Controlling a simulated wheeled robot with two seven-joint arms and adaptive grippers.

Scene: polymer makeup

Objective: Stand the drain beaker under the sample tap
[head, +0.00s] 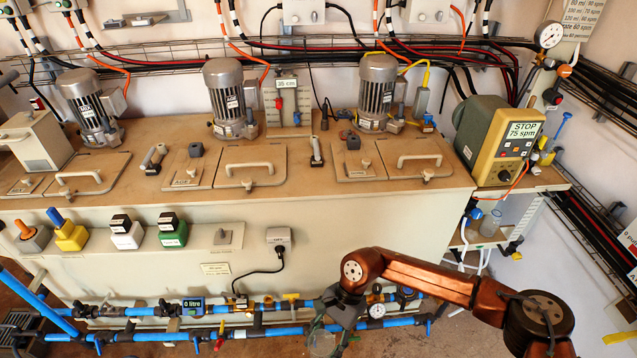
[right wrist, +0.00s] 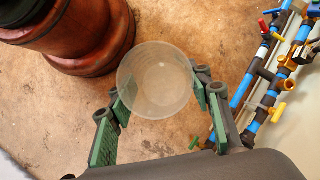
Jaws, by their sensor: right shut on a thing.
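The drain beaker (right wrist: 156,82) is a clear, round, open-topped vessel. In the right wrist view it sits between the green pads of my right gripper (right wrist: 160,110), which is shut on it; I look down into it and see nothing inside. In the head view my right gripper (head: 336,332) is low at the bottom centre, in front of the pipes, and the beaker (head: 321,344) shows faintly there. A small red-handled valve (head: 219,336) hangs at the lower blue pipe, left of the gripper. I cannot tell for sure which fitting is the sample tap. My left gripper is out of view.
Blue pipes with valves (head: 268,331) and a gauge (head: 376,310) run low along the tank front. A grey box (head: 280,237) with a black cable is above them. Brown floor (right wrist: 60,110) lies below the beaker. Another clear vessel (head: 490,223) stands on the right shelf.

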